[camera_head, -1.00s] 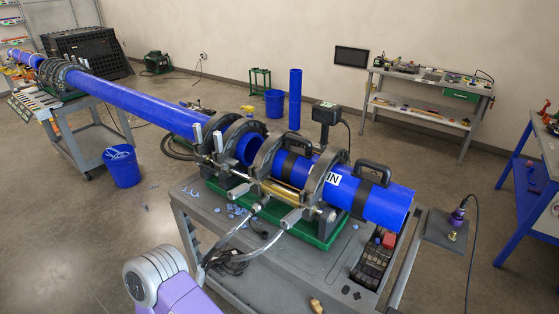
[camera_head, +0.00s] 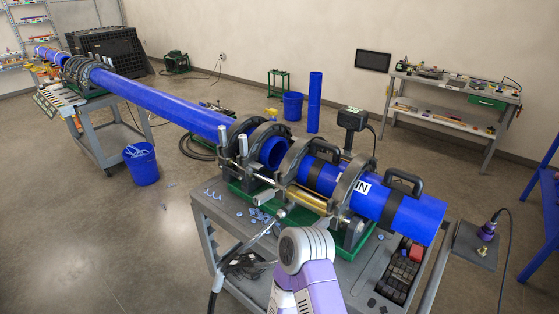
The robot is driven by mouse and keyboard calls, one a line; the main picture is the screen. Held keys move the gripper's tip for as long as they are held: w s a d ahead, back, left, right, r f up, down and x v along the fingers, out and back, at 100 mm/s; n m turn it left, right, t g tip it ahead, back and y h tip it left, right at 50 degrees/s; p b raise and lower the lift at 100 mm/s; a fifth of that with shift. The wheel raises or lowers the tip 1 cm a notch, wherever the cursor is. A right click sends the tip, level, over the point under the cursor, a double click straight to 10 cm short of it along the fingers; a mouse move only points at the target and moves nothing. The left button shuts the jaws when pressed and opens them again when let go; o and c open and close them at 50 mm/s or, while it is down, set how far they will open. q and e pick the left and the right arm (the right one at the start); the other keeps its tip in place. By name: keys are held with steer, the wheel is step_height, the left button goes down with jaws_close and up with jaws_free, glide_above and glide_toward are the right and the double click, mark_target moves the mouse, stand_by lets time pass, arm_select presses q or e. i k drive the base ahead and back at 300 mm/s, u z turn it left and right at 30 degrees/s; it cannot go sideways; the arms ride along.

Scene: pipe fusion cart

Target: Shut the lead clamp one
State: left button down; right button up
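The fusion machine on the cart carries several dark ring clamps around blue pipe. The two left clamps (camera_head: 239,133) and (camera_head: 262,138) stand close together on the long blue pipe (camera_head: 165,104). The two right clamps (camera_head: 291,162) and (camera_head: 349,183) stand around the short blue pipe (camera_head: 411,213). Upright silvery clamp screws (camera_head: 243,146) show at the front of the left pair. I cannot tell which ring is lead clamp one, or whether its latch is shut. A purple and white link of my arm rises at bottom centre, in front of the cart. Neither gripper is in view.
The grey cart (camera_head: 345,277) holds blue shavings, a cable and a tray of black blocks (camera_head: 398,272). Two black handles stand on the short pipe. A blue bucket (camera_head: 141,165) stands on the floor at left. A workbench (camera_head: 447,116) stands at back right.

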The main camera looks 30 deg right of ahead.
mark_target(288, 170)
steer(key=i, duration=0.6)
steer(key=z, duration=2.2)
